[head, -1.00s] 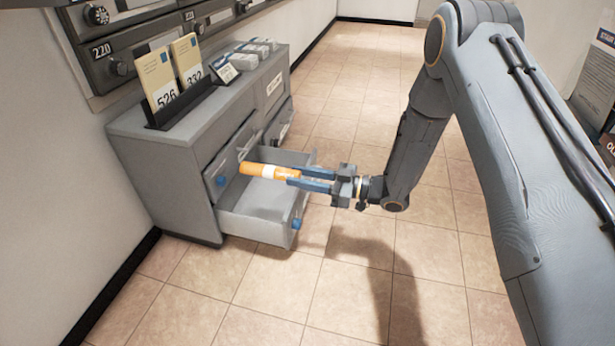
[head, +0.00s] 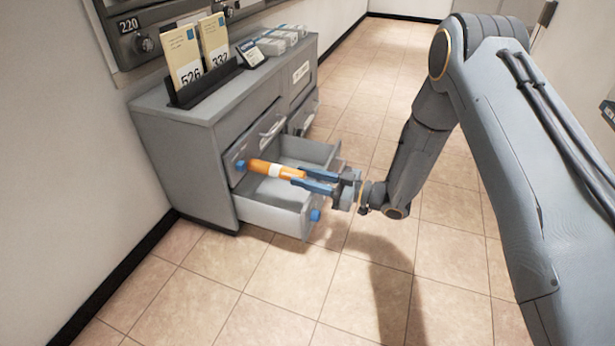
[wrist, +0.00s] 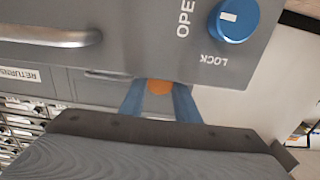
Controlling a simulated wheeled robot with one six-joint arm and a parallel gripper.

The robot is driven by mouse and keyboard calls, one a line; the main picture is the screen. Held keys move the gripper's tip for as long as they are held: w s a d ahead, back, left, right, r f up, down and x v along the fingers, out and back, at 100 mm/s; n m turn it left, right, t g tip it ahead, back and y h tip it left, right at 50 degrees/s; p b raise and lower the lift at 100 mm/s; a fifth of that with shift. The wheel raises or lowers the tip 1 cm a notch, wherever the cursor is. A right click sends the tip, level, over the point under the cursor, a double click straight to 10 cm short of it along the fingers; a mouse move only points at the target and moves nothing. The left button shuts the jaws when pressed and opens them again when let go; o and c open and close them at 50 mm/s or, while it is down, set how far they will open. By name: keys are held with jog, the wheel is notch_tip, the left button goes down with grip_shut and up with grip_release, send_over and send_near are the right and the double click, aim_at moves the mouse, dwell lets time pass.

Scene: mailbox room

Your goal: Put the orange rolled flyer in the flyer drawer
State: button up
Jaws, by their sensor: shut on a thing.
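The orange rolled flyer (head: 272,170), with a white band, is held near its right end in my gripper (head: 310,181). The gripper's blue fingers are shut on it. In the head view the flyer shows over the open drawer (head: 270,214) in the grey cabinet, and its left end is close to the cabinet front. In the wrist view only a small orange patch of the flyer (wrist: 159,87) shows between the fingers (wrist: 160,100). The drawer's visible inside is bare; part of it is hidden behind the flyer and gripper. I cannot tell how high the flyer is.
The grey cabinet (head: 180,160) carries a black rack with cards marked 526 and 332, a small display and pale bundles. A blue OPEN/LOCK knob (wrist: 234,18) and a metal handle (wrist: 50,36) sit on a front panel. Tiled floor is free around the drawer.

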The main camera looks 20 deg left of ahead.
jog(key=shift+a, duration=0.1)
jog(key=o, duration=1.1)
jog(key=shift+s+a, duration=0.1)
